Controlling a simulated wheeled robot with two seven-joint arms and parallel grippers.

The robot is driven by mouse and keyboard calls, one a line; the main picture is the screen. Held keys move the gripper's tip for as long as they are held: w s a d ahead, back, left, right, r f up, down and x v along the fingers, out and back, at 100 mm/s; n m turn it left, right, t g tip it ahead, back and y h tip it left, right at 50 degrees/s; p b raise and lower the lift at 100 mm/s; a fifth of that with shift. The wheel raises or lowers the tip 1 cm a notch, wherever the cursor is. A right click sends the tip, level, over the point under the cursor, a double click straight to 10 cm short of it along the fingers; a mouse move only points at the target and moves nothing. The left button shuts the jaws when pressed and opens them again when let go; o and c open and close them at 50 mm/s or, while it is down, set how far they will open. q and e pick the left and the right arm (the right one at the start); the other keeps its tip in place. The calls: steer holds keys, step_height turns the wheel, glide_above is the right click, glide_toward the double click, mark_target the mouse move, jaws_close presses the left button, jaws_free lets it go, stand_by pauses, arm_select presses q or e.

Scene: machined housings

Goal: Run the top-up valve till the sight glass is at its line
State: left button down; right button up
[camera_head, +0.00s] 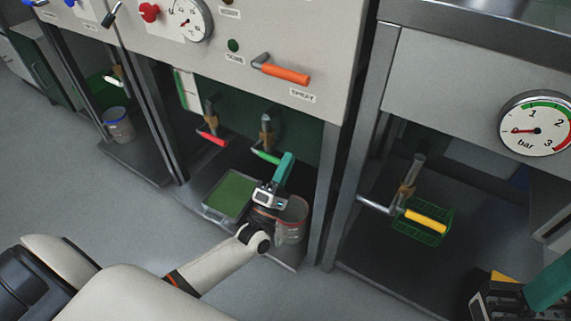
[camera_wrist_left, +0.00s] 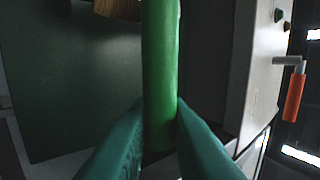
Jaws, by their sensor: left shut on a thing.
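My left gripper (camera_head: 277,165) is low under the middle panel, with its teal fingers shut on a green valve handle (camera_head: 264,156). In the left wrist view, the green handle (camera_wrist_left: 160,75) stands between the teal fingers (camera_wrist_left: 160,135). My right gripper (camera_head: 545,290) is partly cut off at lower right.
A red-handled valve (camera_head: 212,139) is left of the green one. A green tray (camera_head: 231,194) and a clear container (camera_head: 292,219) stand below. A yellow-handled valve (camera_head: 426,221) is over a green basket (camera_head: 432,236) at right. A bar gauge (camera_head: 537,123) reads low.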

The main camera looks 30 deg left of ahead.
arm_select(q)
steer(key=shift+f, duration=0.15)
steer(key=c, duration=1.4)
jaws_free()
steer(key=p+v, duration=0.1)
steer(key=v, duration=1.1)
steer(key=shift+p, duration=0.3)
